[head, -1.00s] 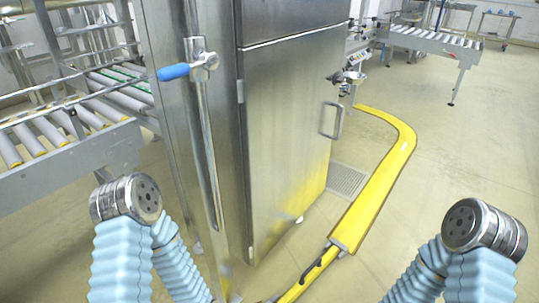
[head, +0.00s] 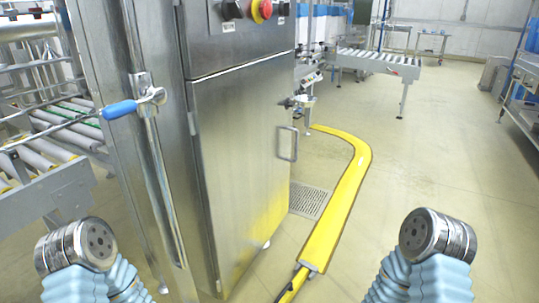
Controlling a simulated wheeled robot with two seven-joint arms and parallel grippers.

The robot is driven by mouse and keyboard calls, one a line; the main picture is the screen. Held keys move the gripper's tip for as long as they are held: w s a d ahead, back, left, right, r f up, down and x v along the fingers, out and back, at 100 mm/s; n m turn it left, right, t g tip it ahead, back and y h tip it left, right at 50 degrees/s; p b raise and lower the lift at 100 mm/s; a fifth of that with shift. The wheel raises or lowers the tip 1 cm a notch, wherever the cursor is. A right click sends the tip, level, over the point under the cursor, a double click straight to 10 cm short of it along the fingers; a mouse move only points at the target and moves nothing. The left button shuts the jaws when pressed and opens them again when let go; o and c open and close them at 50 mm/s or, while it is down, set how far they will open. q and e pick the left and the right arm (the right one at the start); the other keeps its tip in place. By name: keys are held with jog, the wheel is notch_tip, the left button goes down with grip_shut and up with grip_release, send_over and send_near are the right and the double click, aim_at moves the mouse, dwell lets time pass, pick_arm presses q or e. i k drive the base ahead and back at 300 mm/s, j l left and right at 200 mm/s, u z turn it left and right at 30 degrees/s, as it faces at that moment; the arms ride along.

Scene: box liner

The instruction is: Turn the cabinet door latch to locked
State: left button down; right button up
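The cabinet (head: 240,150) is a tall stainless steel unit left of centre in the head view. A latch with a blue handle (head: 120,109) sits on a vertical metal rod (head: 163,190) at the cabinet's left side. The handle points to the left, roughly level and slightly down. A grey pull handle (head: 288,143) is on the cabinet's right part. Both my arms show at the bottom as blue-sleeved links with metal ends, apart from the cabinet. No gripper fingers can be made out on either arm.
A red and yellow knob (head: 261,10) is on the cabinet's top panel. A roller conveyor (head: 45,150) stands at the left, another (head: 380,65) at the back. A yellow floor cable cover (head: 340,205) curves past the cabinet's right. The floor at right is clear.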

aim_at(290, 103)
jog(key=i+l, duration=0.15)
jog(key=l, duration=0.2)
jog(key=i+l+u, duration=0.1)
jog(key=l, duration=0.25)
jog(key=i+l, duration=0.2)
jog(key=l, duration=0.15)
jog(key=i+l, duration=0.15)
jog(key=l, duration=0.2)
jog(key=i+l+u, duration=0.1)
jog(key=l, duration=0.25)
jog(key=i+l, duration=0.15)
jog(key=l, duration=0.2)
